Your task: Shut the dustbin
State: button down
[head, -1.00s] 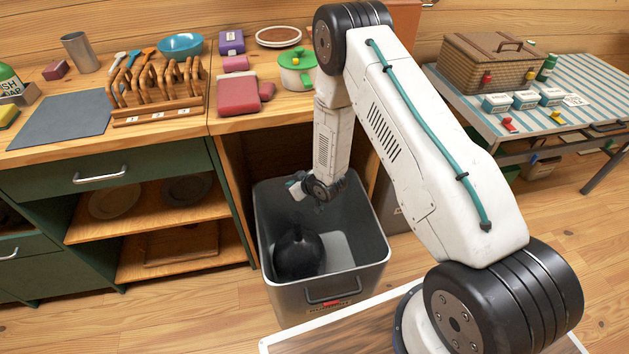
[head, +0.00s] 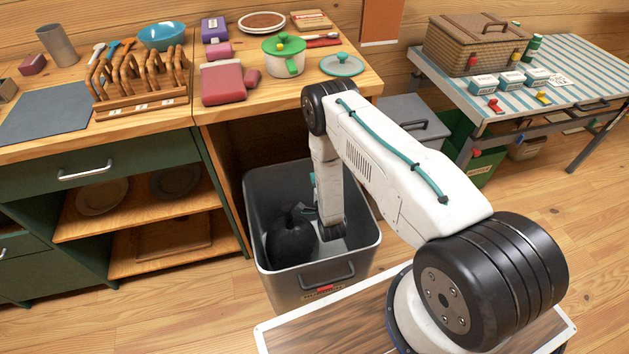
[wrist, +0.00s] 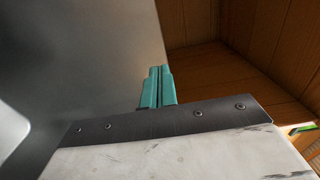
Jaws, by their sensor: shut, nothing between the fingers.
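The dustbin (head: 314,279) is a grey metal box with a dark bar handle (head: 320,277) and a red label on its front. It stands open at the top, pulled out from under the wooden counter. A round black bag (head: 291,242) lies inside it. My arm reaches down into the bin, beside the bag; the gripper itself is mostly hidden in the head view. In the wrist view my gripper (wrist: 158,84) shows two teal fingers pressed together, empty. A smooth grey surface, probably a bin wall, fills the left there; I cannot tell whether the fingers touch it.
The counter (head: 360,84) above holds a green-lidded pot, a dish rack and dishes. A grey lidded box (head: 414,108) and a green crate (head: 487,168) stand to the right. The striped table (head: 590,65) is at far right. Wooden floor is clear front left.

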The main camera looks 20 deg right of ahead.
aim_at(308, 161)
jog(key=w, duration=0.4)
jog(key=w+d, duration=0.1)
jog(key=w, duration=0.1)
jog(key=shift+w, duration=0.4)
jog(key=shift+a, duration=0.1)
jog(key=shift+w, duration=0.1)
